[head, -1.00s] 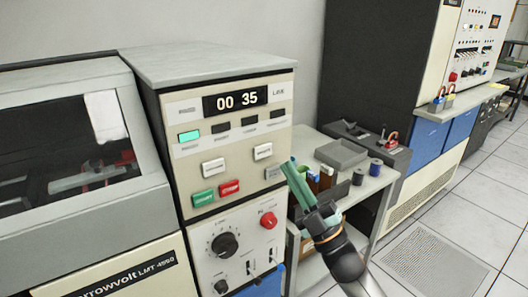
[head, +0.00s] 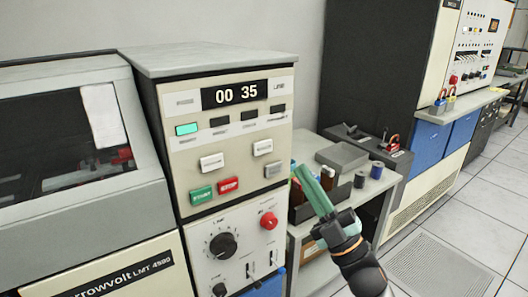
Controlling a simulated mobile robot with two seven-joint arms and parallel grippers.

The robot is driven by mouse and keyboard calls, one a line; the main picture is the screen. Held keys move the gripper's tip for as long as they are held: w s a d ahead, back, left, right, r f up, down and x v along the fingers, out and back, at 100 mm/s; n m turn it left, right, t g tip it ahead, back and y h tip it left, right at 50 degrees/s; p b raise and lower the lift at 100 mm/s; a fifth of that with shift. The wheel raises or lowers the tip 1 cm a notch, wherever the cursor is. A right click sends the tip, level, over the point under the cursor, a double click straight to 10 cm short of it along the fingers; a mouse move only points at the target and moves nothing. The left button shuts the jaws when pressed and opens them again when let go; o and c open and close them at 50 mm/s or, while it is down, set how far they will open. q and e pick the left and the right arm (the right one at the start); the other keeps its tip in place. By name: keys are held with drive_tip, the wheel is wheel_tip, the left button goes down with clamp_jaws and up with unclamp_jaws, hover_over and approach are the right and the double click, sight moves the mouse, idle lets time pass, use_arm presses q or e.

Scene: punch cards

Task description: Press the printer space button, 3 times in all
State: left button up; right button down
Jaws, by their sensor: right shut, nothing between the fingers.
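The beige control panel (head: 238,165) carries white buttons: one at the middle left (head: 211,162), one at the upper right (head: 263,147) and one at the lower right (head: 273,169). Their small labels are too blurred to read, so I cannot tell which is the space button. My right gripper (head: 300,171) has green fingers, shut and empty. Its tips are just right of the lower right white button, apart from it in the picture. My left gripper is not in view.
A green START button (head: 202,195) and a red STOP button (head: 228,185) sit low on the panel. The display (head: 235,95) reads 00 35. A red knob (head: 268,221) is below. A side table with a grey tray (head: 342,157) and spools stands behind my gripper.

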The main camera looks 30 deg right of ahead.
sight(263, 147)
drive_tip(key=shift+w, duration=0.15)
drive_tip(key=w, duration=0.3)
drive_tip(key=w+b, duration=0.1)
drive_tip(key=w, duration=0.4)
drive_tip(key=shift+w+a, duration=0.3)
drive_tip(key=shift+a, duration=0.05)
idle(1.6)
drive_tip(key=shift+w, duration=0.1)
drive_tip(key=shift+w, duration=0.3)
